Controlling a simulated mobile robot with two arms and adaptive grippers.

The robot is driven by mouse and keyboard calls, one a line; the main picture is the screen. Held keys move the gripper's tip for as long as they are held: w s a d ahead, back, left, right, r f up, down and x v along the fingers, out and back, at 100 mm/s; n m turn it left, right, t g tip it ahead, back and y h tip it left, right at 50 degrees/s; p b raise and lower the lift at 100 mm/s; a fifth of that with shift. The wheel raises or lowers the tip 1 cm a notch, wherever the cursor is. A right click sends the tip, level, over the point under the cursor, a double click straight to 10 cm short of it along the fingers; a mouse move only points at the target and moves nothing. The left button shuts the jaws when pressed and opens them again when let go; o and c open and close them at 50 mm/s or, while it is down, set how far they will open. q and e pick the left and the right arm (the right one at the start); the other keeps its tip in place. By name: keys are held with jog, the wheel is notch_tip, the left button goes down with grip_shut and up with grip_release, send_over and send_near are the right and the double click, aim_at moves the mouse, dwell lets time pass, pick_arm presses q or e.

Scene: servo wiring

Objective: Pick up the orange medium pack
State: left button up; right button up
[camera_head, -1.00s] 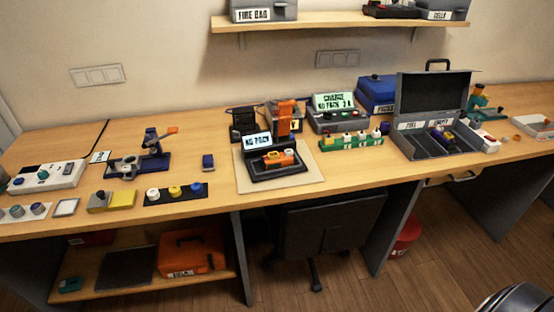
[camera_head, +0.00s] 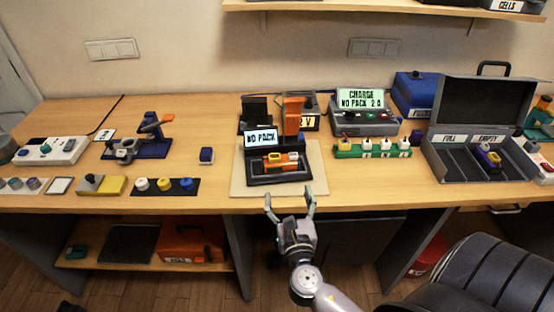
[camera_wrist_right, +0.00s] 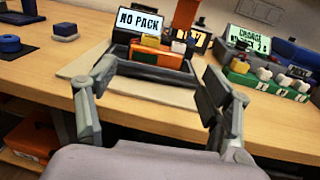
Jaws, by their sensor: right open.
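The orange medium pack (camera_head: 281,161), with a yellowish block on it, lies in a black tray-like holder under a screen reading "NO PACK" (camera_head: 261,137). It also shows in the right wrist view (camera_wrist_right: 158,54), ahead and between the fingers in the picture. My right gripper (camera_head: 290,201) is open and empty at the front edge of the table, short of the holder and apart from the pack. Its two fingers also frame the lower part of the right wrist view (camera_wrist_right: 165,95). My left gripper is not in view.
A beige mat (camera_head: 237,186) lies under the holder. An orange upright tool (camera_head: 293,115) stands close behind the pack. A charger (camera_head: 362,115) and green strip (camera_head: 372,151) are to the right, then an open grey case (camera_head: 437,163). The wood between the blue block (camera_head: 206,155) and mat is clear.

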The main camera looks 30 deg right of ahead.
aim_at(280, 159)
jog(key=o, duration=0.6)
jog(key=p+x, duration=0.2)
jog(key=x, duration=0.8)
jog(key=shift+w, duration=0.15)
jog(key=shift+c, duration=0.2)
jog(key=shift+x, duration=0.8)
jog(key=shift+f+p+x, duration=0.15)
jog(key=shift+p+x, duration=0.1)
jog(key=shift+x, duration=0.95)
jog(key=shift+f+p+x, duration=0.2)
jog(key=shift+p+x, duration=0.05)
jog(key=shift+x, duration=0.95)
